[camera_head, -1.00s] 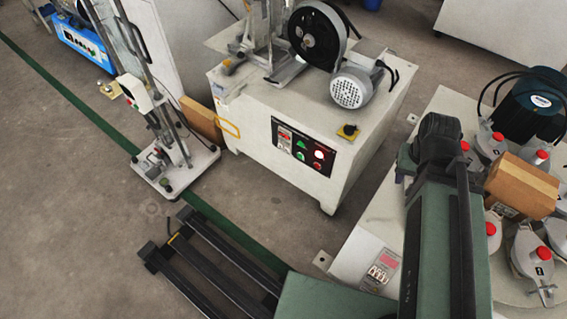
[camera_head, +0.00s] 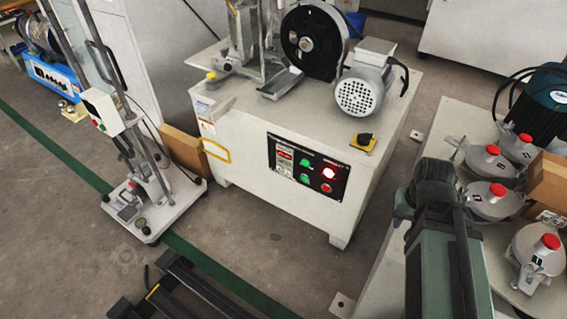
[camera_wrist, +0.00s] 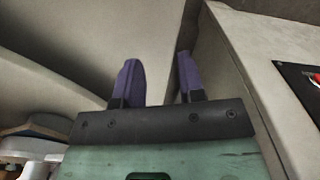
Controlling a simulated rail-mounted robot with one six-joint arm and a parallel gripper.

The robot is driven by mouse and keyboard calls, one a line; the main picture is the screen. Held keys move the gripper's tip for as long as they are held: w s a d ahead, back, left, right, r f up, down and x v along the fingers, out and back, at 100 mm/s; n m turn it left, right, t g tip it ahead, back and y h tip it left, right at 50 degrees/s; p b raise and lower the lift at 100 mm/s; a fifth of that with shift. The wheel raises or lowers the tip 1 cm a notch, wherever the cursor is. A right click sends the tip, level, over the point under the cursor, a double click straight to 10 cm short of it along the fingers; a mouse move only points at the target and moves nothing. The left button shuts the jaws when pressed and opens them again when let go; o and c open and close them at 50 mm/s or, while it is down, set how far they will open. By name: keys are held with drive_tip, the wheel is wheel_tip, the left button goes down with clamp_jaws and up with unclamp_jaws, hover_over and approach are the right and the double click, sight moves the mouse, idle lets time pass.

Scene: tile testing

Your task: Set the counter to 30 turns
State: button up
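A white machine cabinet (camera_head: 280,110) has a black control panel (camera_head: 307,166) on its front. At the panel's left is a small counter unit with a red display (camera_head: 284,155); its digits are too small to read. Beside it are a lit red lamp and green and red buttons. In the wrist view, my gripper (camera_wrist: 158,68) has two purple fingers, apart with nothing between them. The edge of a black panel (camera_wrist: 305,82) shows at the right of that view, apart from the fingers. The head view shows my arm at lower right, but its fingers are hidden.
A yellow-based knob (camera_head: 364,143) sits on the cabinet's top corner. A bench (camera_head: 378,262) with several red-capped metal pots stands at right. A tall upright device (camera_head: 140,200) stands at left, near dark rails (camera_head: 190,290). Floor is open before the cabinet.

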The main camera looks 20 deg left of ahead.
clamp_jaws()
idle(1.9)
